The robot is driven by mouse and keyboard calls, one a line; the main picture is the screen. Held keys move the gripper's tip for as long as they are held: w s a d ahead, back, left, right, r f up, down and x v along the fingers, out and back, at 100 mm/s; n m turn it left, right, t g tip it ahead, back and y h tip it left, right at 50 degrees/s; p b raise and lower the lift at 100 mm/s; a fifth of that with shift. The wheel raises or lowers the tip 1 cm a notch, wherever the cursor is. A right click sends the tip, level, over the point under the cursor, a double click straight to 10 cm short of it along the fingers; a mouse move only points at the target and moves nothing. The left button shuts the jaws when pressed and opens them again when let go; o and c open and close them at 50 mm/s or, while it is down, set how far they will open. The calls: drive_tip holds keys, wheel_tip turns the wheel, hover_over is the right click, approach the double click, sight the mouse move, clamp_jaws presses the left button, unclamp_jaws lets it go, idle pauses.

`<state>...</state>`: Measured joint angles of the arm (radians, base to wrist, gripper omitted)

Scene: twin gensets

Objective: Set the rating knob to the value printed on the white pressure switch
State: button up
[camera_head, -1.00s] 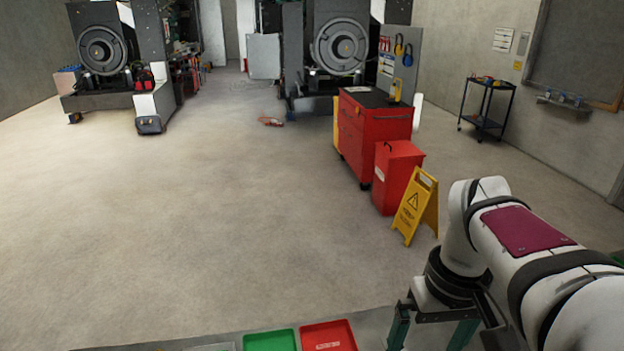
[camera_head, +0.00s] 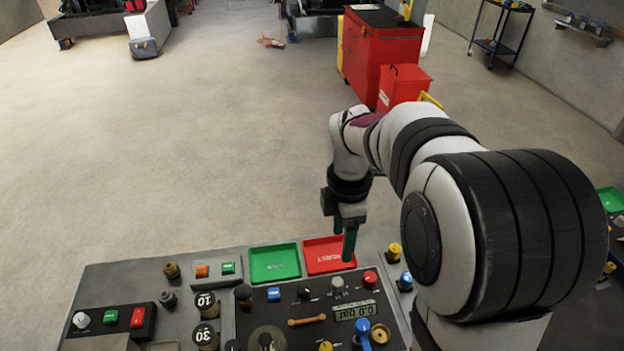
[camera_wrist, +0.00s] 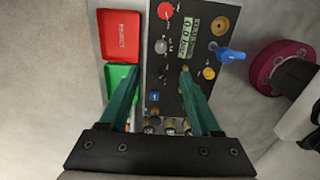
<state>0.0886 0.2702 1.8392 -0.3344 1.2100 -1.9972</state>
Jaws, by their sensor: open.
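My gripper (camera_head: 344,240) is open and points down above the far edge of the control panel (camera_head: 228,325). In the wrist view my gripper (camera_wrist: 158,80) has its two green fingers apart with nothing between the tips. The panel carries a black knob (camera_head: 305,292), a grey knob (camera_head: 338,284) and a large dark round dial (camera_head: 265,340) near the bottom edge. I cannot tell which of them is the rating knob. I cannot make out a white pressure switch or its printed value.
A red tray (camera_head: 329,257) and a green tray (camera_head: 274,264) lie behind the panel. Several posts stand to the left, two labelled 10 and 30.

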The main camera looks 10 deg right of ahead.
sight(338, 282)
wheel_tip(338, 282, down, 15)
drive_tip(key=shift+s+r, duration=0.1)
clamp_jaws()
idle(0.4)
